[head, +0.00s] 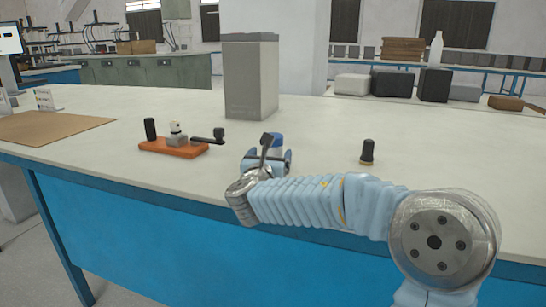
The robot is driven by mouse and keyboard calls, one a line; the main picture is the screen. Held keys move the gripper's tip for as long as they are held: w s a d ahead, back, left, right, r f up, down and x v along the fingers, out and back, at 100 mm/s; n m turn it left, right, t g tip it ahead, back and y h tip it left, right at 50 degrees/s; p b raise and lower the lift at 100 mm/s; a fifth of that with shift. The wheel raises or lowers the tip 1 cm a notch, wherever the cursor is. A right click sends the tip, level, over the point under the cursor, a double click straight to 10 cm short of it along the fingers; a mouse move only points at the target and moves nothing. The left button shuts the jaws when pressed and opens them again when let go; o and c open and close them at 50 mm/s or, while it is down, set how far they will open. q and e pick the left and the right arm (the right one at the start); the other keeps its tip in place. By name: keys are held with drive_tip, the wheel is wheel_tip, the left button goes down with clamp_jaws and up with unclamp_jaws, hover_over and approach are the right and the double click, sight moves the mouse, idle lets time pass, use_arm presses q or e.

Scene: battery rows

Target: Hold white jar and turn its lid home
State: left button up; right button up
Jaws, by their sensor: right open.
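My left gripper is not in view.
An orange base (172,147) with a black post, grey block and black-knobbed lever sits to the left. A dark stubby knob (367,151) stands to the right. A tall grey box (250,80) stands behind. A brown board (50,127) lies far left.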

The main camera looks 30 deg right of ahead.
drive_tip(key=shift+w+d+r, duration=0.1)
drive_tip(key=shift+w+d, duration=0.1)
drive_tip(key=shift+d, duration=0.1)
drive_tip(key=p+x, duration=0.1)
drive_tip(key=x, duration=0.3)
drive_tip(key=shift+w+d, duration=0.15)
drive_tip(key=shift+w, duration=0.1)
